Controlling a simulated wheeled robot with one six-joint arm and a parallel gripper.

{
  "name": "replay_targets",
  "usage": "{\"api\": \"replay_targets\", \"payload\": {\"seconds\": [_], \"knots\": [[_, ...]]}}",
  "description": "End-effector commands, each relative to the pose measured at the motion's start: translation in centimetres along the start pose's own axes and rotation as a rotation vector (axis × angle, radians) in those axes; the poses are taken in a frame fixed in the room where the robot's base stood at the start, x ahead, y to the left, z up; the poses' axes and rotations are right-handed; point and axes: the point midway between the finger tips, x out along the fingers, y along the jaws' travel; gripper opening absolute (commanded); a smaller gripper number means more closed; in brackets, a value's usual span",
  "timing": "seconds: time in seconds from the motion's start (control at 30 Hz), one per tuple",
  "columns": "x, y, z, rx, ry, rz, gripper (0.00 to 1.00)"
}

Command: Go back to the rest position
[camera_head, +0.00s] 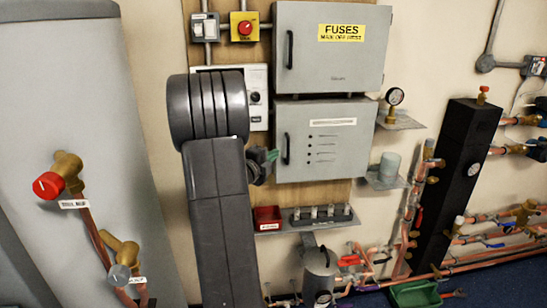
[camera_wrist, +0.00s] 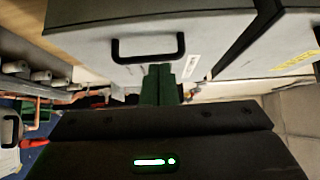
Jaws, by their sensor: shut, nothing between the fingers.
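My gripper (camera_head: 271,155) shows at the end of my dark grey arm, just left of the lower grey cabinet (camera_head: 345,165) and its black handle (camera_head: 286,147). Its green fingers are together and empty. In the wrist view the shut fingers of my gripper (camera_wrist: 160,72) point toward the lower cabinet, and its black handle (camera_wrist: 148,58) lies just beyond the tips. The fingers look apart from the handle, but the exact gap is hard to tell. The cabinet door is closed.
The fuse box (camera_head: 330,75) hangs above. A shelf of grey valves (camera_head: 320,216) and a red tray (camera_head: 267,217) sit below. A black column (camera_head: 459,180) with copper pipes stands right; a large grey tank (camera_head: 90,100) with a red-knobbed valve (camera_head: 48,185) stands left.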

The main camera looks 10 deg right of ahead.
Motion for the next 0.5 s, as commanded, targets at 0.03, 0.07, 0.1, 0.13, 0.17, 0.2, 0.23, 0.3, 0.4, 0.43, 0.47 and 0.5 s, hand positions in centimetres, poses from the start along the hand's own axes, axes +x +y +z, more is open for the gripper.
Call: {"api": "replay_targets", "payload": {"seconds": [0.03,0.07,0.1,0.13,0.17,0.2,0.23,0.3,0.4,0.43,0.47,0.5], "knots": [[-1.0,0.3,0.1,0.000,-0.002,0.001,0.00],[-1.5,0.3,0.1,-0.001,-0.002,0.001,0.00],[-2.3,0.3,0.1,-0.001,-0.003,0.001,0.00],[-2.8,0.3,0.1,0.001,-0.001,0.001,0.00],[-3.4,0.3,0.1,0.001,-0.001,0.002,0.00],[-4.1,0.4,0.2,0.000,-0.002,0.002,0.00],[-4.7,0.3,0.2,0.000,-0.002,0.001,0.00],[-5.7,0.4,0.2,-0.001,-0.001,0.003,0.00],[-6.8,0.3,0.2,-0.001,0.000,0.002,0.00],[-7.0,0.3,0.2,-0.001,0.001,0.002,0.00],[-7.2,0.3,0.2,-0.001,0.001,0.002,0.00],[-7.3,0.3,0.2,-0.001,0.001,0.003,0.00]]}}
